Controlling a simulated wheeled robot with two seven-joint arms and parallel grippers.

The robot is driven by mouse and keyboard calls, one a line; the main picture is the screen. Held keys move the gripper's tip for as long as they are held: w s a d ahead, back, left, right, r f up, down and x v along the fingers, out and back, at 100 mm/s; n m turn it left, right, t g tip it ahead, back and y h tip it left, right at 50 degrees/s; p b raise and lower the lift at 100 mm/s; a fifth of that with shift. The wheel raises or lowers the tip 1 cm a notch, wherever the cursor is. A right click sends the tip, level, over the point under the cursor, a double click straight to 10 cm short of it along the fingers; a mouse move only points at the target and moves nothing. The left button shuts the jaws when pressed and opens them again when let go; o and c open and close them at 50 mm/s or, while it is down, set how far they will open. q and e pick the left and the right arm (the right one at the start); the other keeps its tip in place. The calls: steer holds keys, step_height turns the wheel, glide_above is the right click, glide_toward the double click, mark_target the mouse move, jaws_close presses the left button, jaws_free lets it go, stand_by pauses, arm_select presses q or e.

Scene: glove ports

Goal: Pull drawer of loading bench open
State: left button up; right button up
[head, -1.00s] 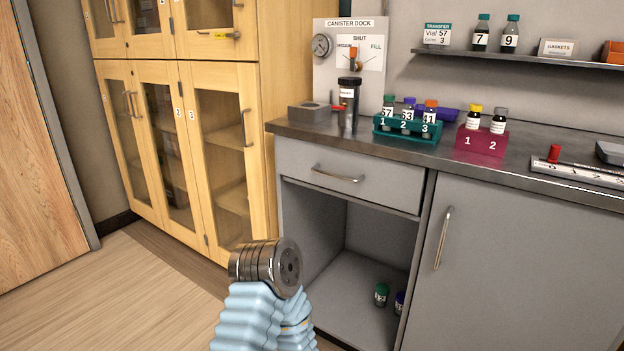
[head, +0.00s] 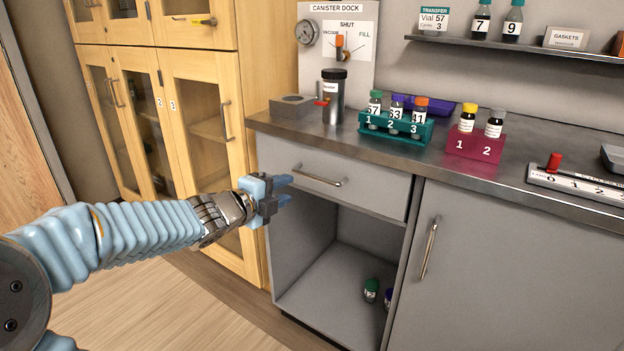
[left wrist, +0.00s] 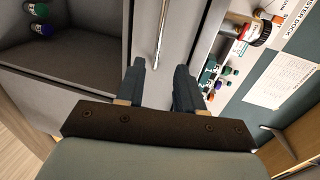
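The grey bench drawer (head: 375,190) is closed, flush under the worktop. Its silver bar handle (head: 319,176) runs across the front. In the left wrist view the handle (left wrist: 162,32) shows lengthwise ahead of the fingers, on the drawer front (left wrist: 190,35). My left gripper (head: 287,190) is open and empty, just left of the handle and in front of the drawer. In the left wrist view my left gripper (left wrist: 158,82) has its two fingers apart, with the handle lined up beyond the gap. It does not appear to touch it. My right gripper is in neither view.
Below the drawer is an open bay with two capped vials (head: 371,290). A cupboard door with a handle (head: 429,248) is to the right. The worktop (head: 330,135) bears a teal rack (head: 396,128), a maroon rack (head: 473,145) and a canister (head: 334,95). Wooden cabinets (head: 200,130) stand left.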

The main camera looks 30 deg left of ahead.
mark_target(314, 178)
arm_select(q)
steer(key=x, duration=1.2)
steer(key=shift+d, duration=0.1)
jaws_close()
